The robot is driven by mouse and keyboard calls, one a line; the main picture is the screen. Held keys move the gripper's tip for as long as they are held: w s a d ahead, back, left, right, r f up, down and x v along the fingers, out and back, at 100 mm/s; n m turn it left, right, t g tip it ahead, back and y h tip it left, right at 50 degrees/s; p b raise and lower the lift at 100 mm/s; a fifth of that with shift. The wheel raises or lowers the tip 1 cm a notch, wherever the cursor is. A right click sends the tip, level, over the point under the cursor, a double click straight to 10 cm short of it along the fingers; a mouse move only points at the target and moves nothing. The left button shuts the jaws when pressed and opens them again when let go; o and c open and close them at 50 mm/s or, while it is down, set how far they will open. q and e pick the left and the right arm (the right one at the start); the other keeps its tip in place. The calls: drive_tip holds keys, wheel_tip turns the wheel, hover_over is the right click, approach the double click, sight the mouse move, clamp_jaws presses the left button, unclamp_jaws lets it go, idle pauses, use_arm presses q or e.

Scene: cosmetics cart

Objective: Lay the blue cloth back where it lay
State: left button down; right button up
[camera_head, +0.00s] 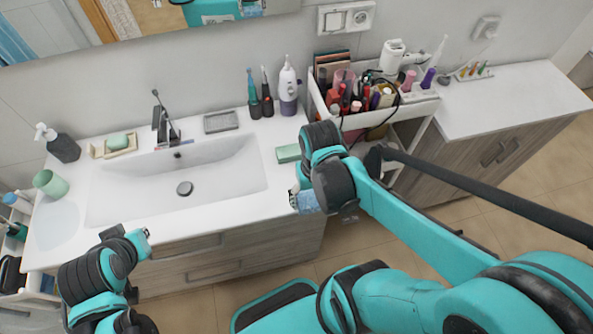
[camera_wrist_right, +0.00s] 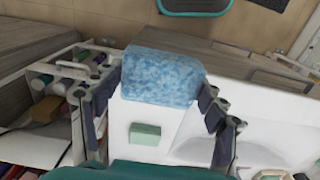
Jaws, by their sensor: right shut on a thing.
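The blue cloth (camera_head: 309,203), mottled light blue and folded into a block, hangs at the counter's front right edge in the head view. My right gripper (camera_head: 298,196) is shut on it. In the right wrist view the cloth (camera_wrist_right: 162,75) spans between the two fingers of my right gripper (camera_wrist_right: 160,92), in the air. My left gripper (camera_head: 140,242) is at the lower left, near the counter's front edge; its fingers are too hidden to judge.
A green block (camera_head: 288,153) lies on the white counter (camera_head: 262,217) behind the cloth. The sink (camera_head: 220,181) is left of it. A cart (camera_head: 352,122) full of cosmetics stands to the right. Bottles and a grey dish (camera_head: 220,122) line the back. The counter's front right is clear.

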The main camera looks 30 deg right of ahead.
drive_tip(key=w+d+f+b, duration=0.1)
drive_tip(key=w+f, duration=0.1)
drive_tip(key=w, duration=0.1)
drive_tip(key=w+d+f+b, duration=0.1)
drive_tip(key=w+f, duration=0.1)
drive_tip(key=w, duration=0.2)
drive_tip(key=w+d+f+b, duration=0.1)
drive_tip(key=w+f+b, duration=0.1)
drive_tip(key=w+f, duration=0.1)
drive_tip(key=shift+w, duration=0.3)
drive_tip(key=shift+f+b, duration=0.85)
drive_tip(key=shift+f, duration=1.1)
drive_tip(key=o, duration=0.6)
drive_tip(key=shift+f, duration=0.2)
drive_tip(key=o, duration=0.4)
drive_tip(key=shift+r, duration=0.1)
